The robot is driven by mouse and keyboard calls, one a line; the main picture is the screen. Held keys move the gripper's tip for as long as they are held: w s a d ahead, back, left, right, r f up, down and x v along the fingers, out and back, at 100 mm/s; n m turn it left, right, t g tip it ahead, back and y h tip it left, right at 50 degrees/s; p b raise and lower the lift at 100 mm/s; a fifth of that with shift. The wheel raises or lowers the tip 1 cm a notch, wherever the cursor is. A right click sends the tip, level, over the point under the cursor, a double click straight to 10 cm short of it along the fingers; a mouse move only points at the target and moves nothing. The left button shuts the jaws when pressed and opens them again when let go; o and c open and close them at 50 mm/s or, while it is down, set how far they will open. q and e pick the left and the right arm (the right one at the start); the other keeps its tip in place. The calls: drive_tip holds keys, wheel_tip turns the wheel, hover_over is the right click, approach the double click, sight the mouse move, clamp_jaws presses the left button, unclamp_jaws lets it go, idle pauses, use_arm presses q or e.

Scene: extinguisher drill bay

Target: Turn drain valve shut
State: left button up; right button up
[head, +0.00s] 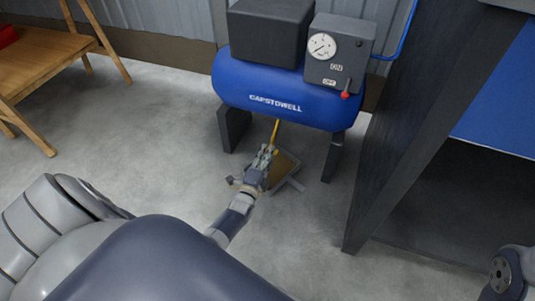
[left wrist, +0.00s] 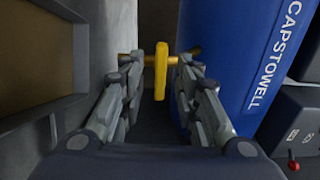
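The drain valve hangs under the blue compressor tank (head: 290,98). Its brass pipe (head: 275,129) comes down from the tank in the head view. In the left wrist view the yellow valve handle (left wrist: 161,82) stands upright in the picture, crossing the brass pipe (left wrist: 149,61). My left gripper (head: 269,153) is at the valve. In the left wrist view the fingers of my left gripper (left wrist: 160,65) are spread on both sides of the handle, with a gap visible on each side. In the head view the gripper mostly hides the handle. My right gripper is not in view.
A brown-centred, grey-rimmed tray (head: 296,183) lies on the floor beside my left gripper. Dark tank legs (head: 333,157) stand nearby. A control box (head: 338,55) carries a gauge and red lever (head: 346,95). A dark panel (head: 415,120) stands right; a wooden bench (head: 45,62) left.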

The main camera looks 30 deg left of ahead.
use_arm(q)
drive_tip(key=v, duration=0.6)
drive_tip(key=shift+s, duration=0.15)
drive_tip(key=shift+d, duration=0.1)
idle(0.3)
